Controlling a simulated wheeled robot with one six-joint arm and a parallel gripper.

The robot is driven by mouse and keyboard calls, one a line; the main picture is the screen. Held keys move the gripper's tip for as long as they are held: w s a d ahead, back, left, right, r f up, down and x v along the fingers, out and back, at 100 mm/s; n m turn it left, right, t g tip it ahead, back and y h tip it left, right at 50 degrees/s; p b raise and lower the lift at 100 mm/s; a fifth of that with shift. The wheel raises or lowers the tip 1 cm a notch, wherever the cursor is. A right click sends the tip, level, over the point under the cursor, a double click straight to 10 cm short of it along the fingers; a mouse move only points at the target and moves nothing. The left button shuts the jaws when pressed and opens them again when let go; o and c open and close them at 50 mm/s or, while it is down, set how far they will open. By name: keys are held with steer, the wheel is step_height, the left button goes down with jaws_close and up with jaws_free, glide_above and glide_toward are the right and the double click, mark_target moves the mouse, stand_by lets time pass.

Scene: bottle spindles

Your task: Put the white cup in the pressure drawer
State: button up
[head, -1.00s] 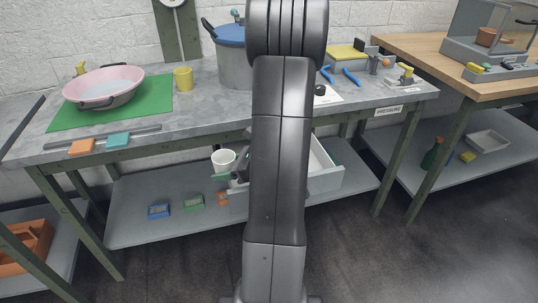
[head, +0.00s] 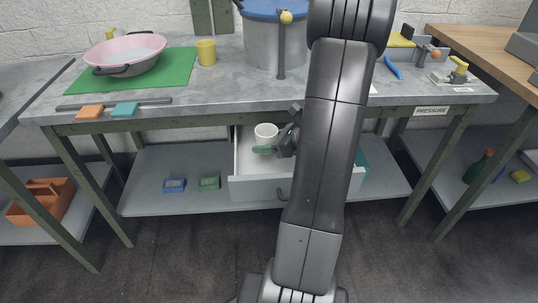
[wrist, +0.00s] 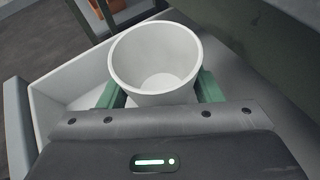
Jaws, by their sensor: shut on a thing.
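The white cup (head: 265,134) is upright and empty in the head view. In the wrist view the cup (wrist: 156,62) sits between the green fingers of my gripper (wrist: 160,98), which is shut on it. The open drawer (head: 262,186) hangs under the grey table and has a white inside and a grey front. The cup is over or inside the left part of the drawer; I cannot tell whether it touches the drawer floor. A PRESSURE label (head: 431,110) is on the table edge, right of the drawer. My arm hides the drawer's right part.
On the table stand a pink basin (head: 125,50), a yellow cup (head: 206,52) and a large pot (head: 272,45).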

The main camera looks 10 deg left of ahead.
mark_target(267, 157)
steer(key=shift+f+b, duration=1.6)
steer(key=shift+f, duration=0.15)
steer(key=shift+f, duration=0.15)
steer(key=o, duration=1)
steer(key=shift+o, duration=0.2)
steer(key=shift+r, duration=0.2)
steer(key=shift+d+r, duration=0.2)
steer(key=shift+d, duration=0.1)
steer(key=p+v, duration=0.3)
steer(key=v, duration=0.8)
steer(key=shift+s+d, duration=0.1)
steer(key=shift+d, duration=0.05)
